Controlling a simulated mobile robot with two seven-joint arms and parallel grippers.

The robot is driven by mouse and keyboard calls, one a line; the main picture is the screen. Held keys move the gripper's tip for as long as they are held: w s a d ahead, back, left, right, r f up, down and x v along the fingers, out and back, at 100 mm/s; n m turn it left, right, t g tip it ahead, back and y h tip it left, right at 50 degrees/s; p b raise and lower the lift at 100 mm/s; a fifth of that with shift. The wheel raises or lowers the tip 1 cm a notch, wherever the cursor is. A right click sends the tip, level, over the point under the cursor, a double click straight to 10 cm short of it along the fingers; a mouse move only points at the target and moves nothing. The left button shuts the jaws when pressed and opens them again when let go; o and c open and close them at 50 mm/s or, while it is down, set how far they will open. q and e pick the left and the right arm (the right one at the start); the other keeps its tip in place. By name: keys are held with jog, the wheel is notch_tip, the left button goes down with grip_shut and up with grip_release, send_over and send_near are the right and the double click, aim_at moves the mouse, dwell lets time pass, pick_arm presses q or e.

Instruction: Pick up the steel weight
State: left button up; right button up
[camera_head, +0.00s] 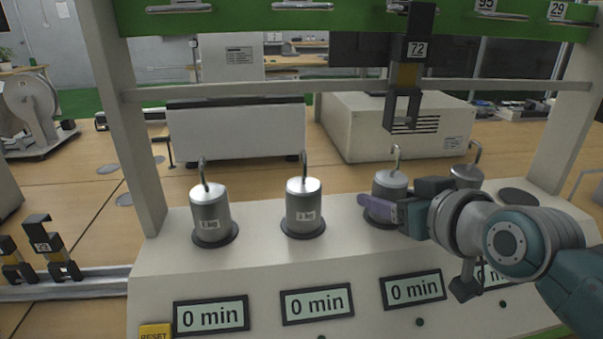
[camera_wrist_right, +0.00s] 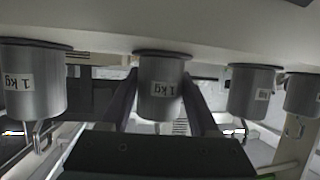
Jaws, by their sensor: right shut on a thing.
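Several steel weights with hooks on top stand in a row on dark round pads of a light test stand (camera_head: 260,258). The third from the left, a steel weight (camera_head: 389,184), is held by my right gripper (camera_head: 380,207), which comes in from the right and is shut on it. In the right wrist view, which is upside down, this weight (camera_wrist_right: 160,88) is between the two fingers, its "1 kg" label showing. Its base appears to rest on its pad. The arm partly covers it in the head view. My left gripper is not in view.
Neighbouring weights (camera_head: 304,210) (camera_head: 210,216) stand to the left, and another (camera_head: 466,176) stands close behind my right arm. A black clip marked 72 (camera_head: 407,75) hangs from the green top bar above the held weight. Timer displays (camera_head: 317,304) read 0 min.

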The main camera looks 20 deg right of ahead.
grip_shut()
jog(key=shift+r, duration=0.35)
jog(key=shift+r+p, duration=0.3)
jog(key=shift+r, duration=0.25)
jog(key=shift+s, duration=0.2)
jog(key=s+a, duration=0.1)
jog(key=s, duration=1.6)
jog(key=shift+s+a+p, duration=0.25)
jog(key=shift+p, duration=0.15)
